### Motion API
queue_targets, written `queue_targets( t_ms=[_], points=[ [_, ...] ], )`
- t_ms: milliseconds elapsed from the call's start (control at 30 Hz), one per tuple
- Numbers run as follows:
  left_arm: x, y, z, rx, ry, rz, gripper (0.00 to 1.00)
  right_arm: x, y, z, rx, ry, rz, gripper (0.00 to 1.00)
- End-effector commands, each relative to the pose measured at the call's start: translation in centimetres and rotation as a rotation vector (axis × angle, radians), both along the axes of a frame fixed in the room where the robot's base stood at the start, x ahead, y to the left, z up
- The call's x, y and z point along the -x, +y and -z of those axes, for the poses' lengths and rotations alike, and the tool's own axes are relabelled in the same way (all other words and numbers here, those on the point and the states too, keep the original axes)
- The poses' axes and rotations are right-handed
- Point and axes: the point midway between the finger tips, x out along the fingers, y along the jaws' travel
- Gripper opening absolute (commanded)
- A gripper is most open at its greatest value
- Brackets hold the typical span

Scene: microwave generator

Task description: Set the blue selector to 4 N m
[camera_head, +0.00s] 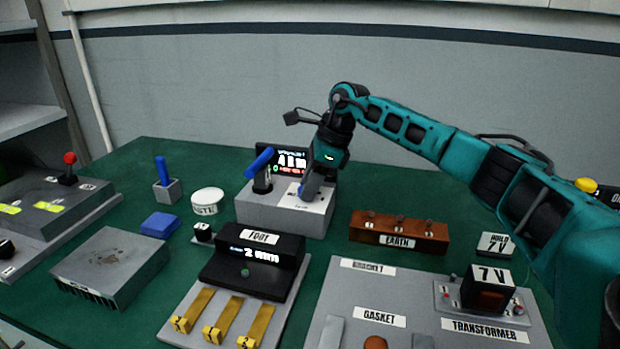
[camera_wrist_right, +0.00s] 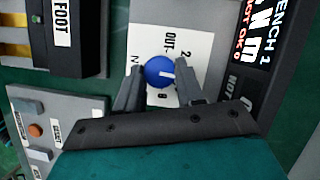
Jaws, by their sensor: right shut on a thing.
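The blue selector (camera_wrist_right: 160,71) is a round knob with a white mark on a white label plate (camera_wrist_right: 172,38) on the grey bench box (camera_head: 253,212). In the right wrist view the mark points right, toward one finger. "OUT", "2" and "8" show around the knob; the fingers hide other marks. My right gripper (camera_head: 307,190) comes down onto the box in the head view. Its two fingers (camera_wrist_right: 158,88) are shut on the knob's sides. The box's display (camera_head: 291,162) is partly covered by my arm, and its number is not clearly readable. My left gripper is not in view.
A black "FOOT" unit (camera_head: 255,262) with yellow pedals stands in front. A brown "EARTH" block (camera_head: 399,233) and a grey transformer board (camera_head: 400,290) lie to the right.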

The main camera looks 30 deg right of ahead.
Motion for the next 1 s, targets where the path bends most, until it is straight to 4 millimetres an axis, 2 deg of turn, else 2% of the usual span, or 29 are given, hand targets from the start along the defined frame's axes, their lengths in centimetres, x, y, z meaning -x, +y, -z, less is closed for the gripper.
queue_targets(
  t_ms=[300,700,733,1000],
  points=[
    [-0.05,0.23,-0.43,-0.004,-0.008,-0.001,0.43,-0.15,0.03,-0.16,-0.001,-0.005,-0.074,0.07],
    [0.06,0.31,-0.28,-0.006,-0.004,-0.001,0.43,-0.15,0.02,-0.13,0.000,-0.004,-0.080,0.07],
    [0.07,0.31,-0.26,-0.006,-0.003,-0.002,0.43,-0.15,0.03,-0.12,0.000,-0.004,-0.080,0.38],
    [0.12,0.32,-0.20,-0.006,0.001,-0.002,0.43,-0.10,0.01,-0.06,0.000,-0.002,-0.078,0.63]
  ],
)
